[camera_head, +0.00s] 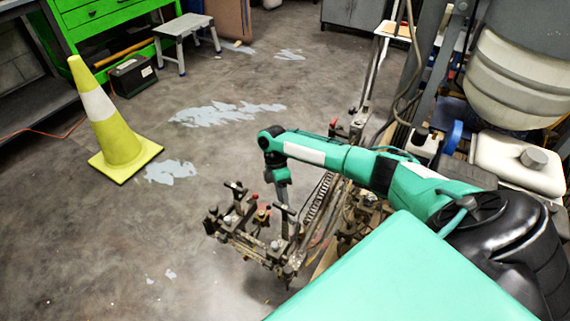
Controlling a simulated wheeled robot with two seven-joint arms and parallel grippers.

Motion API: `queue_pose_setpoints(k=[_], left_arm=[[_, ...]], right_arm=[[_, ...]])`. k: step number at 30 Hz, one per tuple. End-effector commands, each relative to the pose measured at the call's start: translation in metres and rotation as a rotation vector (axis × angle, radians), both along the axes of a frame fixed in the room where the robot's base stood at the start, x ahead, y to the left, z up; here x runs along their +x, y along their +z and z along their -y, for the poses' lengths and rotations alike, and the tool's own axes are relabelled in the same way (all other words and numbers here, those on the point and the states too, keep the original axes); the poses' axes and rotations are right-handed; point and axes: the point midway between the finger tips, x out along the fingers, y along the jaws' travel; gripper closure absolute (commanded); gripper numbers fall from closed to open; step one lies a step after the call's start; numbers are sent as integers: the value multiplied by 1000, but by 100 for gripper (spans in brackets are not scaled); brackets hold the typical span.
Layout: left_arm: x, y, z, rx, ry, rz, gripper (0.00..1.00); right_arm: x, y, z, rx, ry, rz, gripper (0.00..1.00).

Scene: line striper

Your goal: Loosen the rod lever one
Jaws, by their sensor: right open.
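The line striper's metal carriage (262,245) juts out low over the floor, with dark rods, clamps and small red knobs on it. A dark lever-like handle (236,187) stands on its left part. I cannot tell which of these pieces is rod lever one. My right gripper (284,201) hangs down from the teal arm at the upper right part of the carriage, close to its upright pieces. Its jaws are open, small and partly lost against the carriage, and I see nothing held. Contact with a lever cannot be made out. My left gripper is not in view.
A yellow cone (120,145) with a white band stands on the left. A grey stool (186,40) and a green cabinet (90,20) are behind. The striper's tanks (520,160) and hoses crowd the right. The floor left of the carriage is clear.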

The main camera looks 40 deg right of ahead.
Motion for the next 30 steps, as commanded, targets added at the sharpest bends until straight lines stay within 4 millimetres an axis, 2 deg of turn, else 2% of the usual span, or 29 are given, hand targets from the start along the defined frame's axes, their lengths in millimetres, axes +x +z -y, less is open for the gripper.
queue_pose_setpoints(k=[1,6,12,30], left_arm=[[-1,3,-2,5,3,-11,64],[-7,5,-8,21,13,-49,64],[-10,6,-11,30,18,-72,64],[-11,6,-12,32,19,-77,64]], right_arm=[[7,13,2,1,-1,3,59],[23,42,7,0,-1,2,59],[32,60,11,0,0,1,59],[34,64,11,-1,1,-1,59]])
